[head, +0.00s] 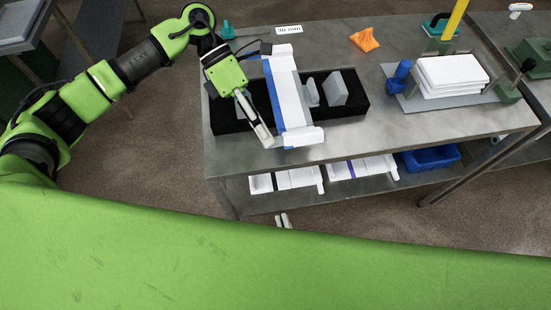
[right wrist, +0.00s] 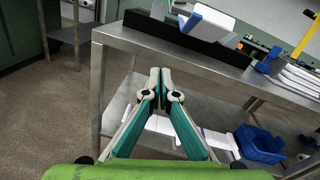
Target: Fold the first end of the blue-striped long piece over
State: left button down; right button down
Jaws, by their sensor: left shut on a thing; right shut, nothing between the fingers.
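The blue-striped long piece (head: 287,90) is white with a blue band along its left side. It lies lengthwise across the black tray (head: 358,112) on the bench, with a wider flap at each end. Its near end also shows in the right wrist view (right wrist: 212,22), jutting past the tray's front wall. My left gripper (head: 266,138) is shut on the piece's near end at its left edge; the fingers hide the exact grip. My right gripper (head: 284,221) is shut and empty in front of the bench, below the top; it also shows in the right wrist view (right wrist: 160,82).
Grey blocks (head: 336,89) stand in the tray. The lower shelf holds striped white pieces (head: 362,170) and a blue bin (head: 431,158). Bare bench lies right of the tray.

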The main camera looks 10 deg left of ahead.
aim_at(291, 134)
jog(key=w+a+r+m, duration=0.3)
jog(key=w+r, duration=0.4)
jog(key=w, duration=0.5)
jog(key=shift+a+t+h, duration=0.3)
jog(key=shift+t, duration=0.1)
jog(key=shift+w+a+r, duration=0.15)
jog(key=shift+w+r, duration=0.15)
jog(key=shift+r, duration=0.35)
